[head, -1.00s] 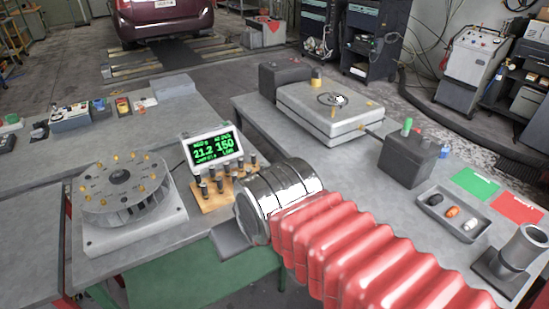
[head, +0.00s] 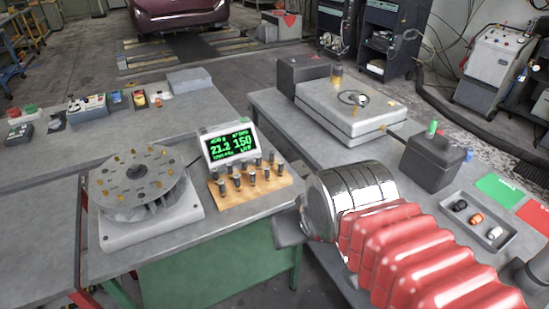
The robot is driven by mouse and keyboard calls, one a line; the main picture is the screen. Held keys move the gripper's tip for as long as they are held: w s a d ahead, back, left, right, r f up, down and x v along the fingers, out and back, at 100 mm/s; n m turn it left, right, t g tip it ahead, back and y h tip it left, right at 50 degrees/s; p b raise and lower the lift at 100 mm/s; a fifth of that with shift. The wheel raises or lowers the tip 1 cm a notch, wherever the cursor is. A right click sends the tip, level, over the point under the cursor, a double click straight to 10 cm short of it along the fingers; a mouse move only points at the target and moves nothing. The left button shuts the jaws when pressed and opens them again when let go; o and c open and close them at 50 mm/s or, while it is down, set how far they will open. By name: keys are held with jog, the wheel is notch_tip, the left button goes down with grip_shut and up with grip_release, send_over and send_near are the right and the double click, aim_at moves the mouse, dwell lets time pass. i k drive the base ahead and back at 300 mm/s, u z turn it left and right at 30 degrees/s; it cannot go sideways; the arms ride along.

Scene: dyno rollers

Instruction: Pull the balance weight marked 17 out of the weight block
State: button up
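The wooden weight block (head: 250,192) lies on the left bench, in front of the green-lit display. Several dark cylindrical weights (head: 252,177) stand upright in it. Their markings are too small to read, so I cannot tell which one is marked 17. My arm, with a red ribbed sleeve and a shiny metal cuff, reaches in from the lower right. A flat grey part of my gripper (head: 288,229) shows at the cuff's left end, right of and below the block, apart from it. Its fingertips cannot be made out.
A round rotor (head: 138,180) with brass pegs stands left of the block. The display (head: 229,145) stands close behind the block. A gap separates the left bench from the right bench, which holds a metal case (head: 350,108) and a grey tray (head: 455,235) with small parts.

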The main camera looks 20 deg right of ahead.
aim_at(272, 153)
jog(key=u, duration=0.05)
jog(key=i, duration=1)
jog(key=z, duration=0.05)
